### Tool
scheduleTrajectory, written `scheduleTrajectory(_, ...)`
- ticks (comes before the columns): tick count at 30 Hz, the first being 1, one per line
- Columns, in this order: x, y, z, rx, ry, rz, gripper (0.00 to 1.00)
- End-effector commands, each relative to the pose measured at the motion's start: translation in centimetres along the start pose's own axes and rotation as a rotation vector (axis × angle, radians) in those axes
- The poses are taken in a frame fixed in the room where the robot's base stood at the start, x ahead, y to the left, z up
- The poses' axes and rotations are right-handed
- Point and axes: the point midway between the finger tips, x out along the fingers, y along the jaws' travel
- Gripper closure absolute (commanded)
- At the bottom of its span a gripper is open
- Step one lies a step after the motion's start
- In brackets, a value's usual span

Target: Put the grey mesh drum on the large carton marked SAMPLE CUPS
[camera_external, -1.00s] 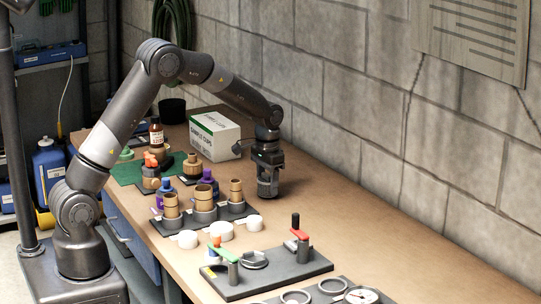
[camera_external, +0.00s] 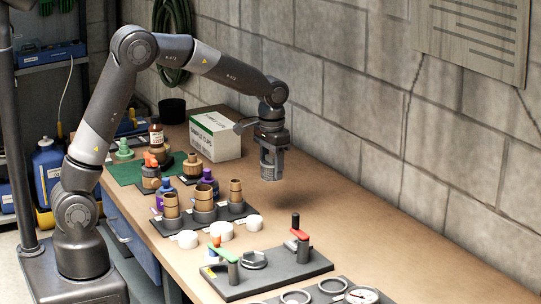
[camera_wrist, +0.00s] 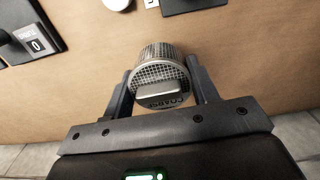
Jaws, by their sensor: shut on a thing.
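The grey mesh drum (camera_wrist: 160,72) is between the two fingers of my gripper (camera_wrist: 160,88) in the wrist view. Its mesh side and a flat end with a raised bar and partly readable lettering show there. In the external view my gripper (camera_external: 271,162) is shut on the drum (camera_external: 271,173) and holds it above the table, with a shadow below. The large carton marked SAMPLE CUPS (camera_external: 215,137), white with a green edge, stands on the table behind and to the left of my gripper. Its top looks bare.
Bottles and fittings stand on a green mat (camera_external: 128,171) left of the carton. A dark rack (camera_external: 187,221) with brass-coloured cylinders and white caps (camera_external: 221,231) is nearer. A valve board (camera_external: 290,262) lies in front. A block wall (camera_external: 380,110) runs behind. The table's right part is clear.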

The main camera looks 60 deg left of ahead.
Motion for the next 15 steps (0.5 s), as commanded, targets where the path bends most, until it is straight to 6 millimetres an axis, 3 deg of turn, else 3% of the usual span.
scheduleTrajectory(5,-0.5,-1.2,-0.8,-0.001,0.002,0.000,0.69)
scheduleTrajectory(8,-1.4,-3.7,-2.2,-0.001,0.004,-0.001,0.69)
scheduleTrajectory(15,-5.1,-14.1,-5.9,0.011,0.004,-0.002,0.69)
